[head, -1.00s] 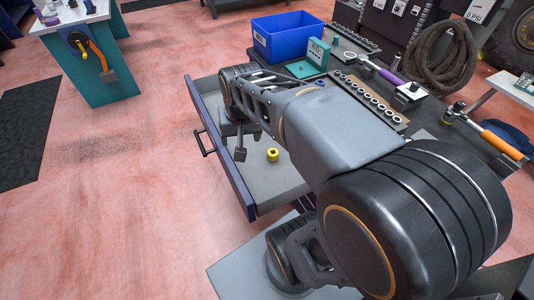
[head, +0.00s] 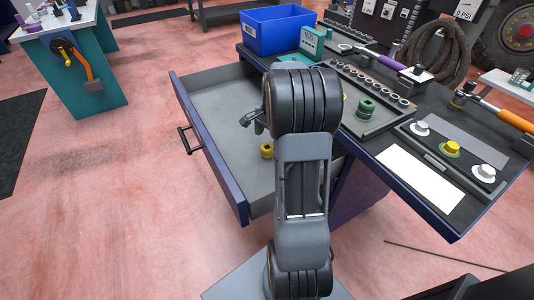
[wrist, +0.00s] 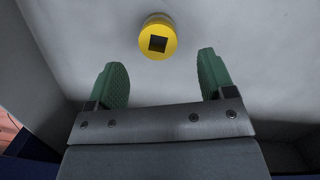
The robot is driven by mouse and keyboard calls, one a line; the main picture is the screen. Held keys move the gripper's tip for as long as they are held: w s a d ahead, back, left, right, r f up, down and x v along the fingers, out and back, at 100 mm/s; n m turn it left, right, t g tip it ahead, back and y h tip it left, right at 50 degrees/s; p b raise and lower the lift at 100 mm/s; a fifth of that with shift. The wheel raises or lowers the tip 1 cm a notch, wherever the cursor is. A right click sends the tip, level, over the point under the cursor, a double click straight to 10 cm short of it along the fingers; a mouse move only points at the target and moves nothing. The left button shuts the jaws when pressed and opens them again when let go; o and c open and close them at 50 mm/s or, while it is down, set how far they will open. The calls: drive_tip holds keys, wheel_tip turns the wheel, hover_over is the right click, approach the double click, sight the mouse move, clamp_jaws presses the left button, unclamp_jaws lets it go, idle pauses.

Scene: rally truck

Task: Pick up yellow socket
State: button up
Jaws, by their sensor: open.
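The yellow socket (head: 267,151) stands on the grey floor of the open drawer (head: 215,100). In the wrist view the yellow socket (wrist: 158,37) shows its square hole facing the camera. It lies beyond the fingertips, roughly centred between them and apart from both. My gripper (wrist: 163,75) is open and empty, with green finger pads. In the head view my arm hides most of my gripper; a green pad (head: 259,128) shows just above the socket in the picture, inside the drawer area.
The drawer's blue front with its black handle (head: 189,140) stands at the left. The dark worktop at the right holds a blue bin (head: 278,30), a socket rail (head: 372,85), a green socket stack (head: 366,108) and several knobs. The drawer floor around the socket looks clear.

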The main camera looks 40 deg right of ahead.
sight(267, 151)
drive_tip(key=shift+s+a+f+b, duration=0.15)
drive_tip(key=shift+f+b, duration=0.15)
drive_tip(key=shift+f, duration=0.85)
drive_tip(key=shift+a+f+b, duration=0.2)
drive_tip(key=shift+f+b, duration=0.05)
drive_tip(key=shift+f, duration=0.95)
drive_tip(key=shift+s+a+f+b, duration=0.15)
drive_tip(key=shift+f+b, duration=0.15)
drive_tip(key=shift+f, duration=0.85)
drive_tip(key=shift+w, duration=0.1)
drive_tip(key=c, duration=1.4)
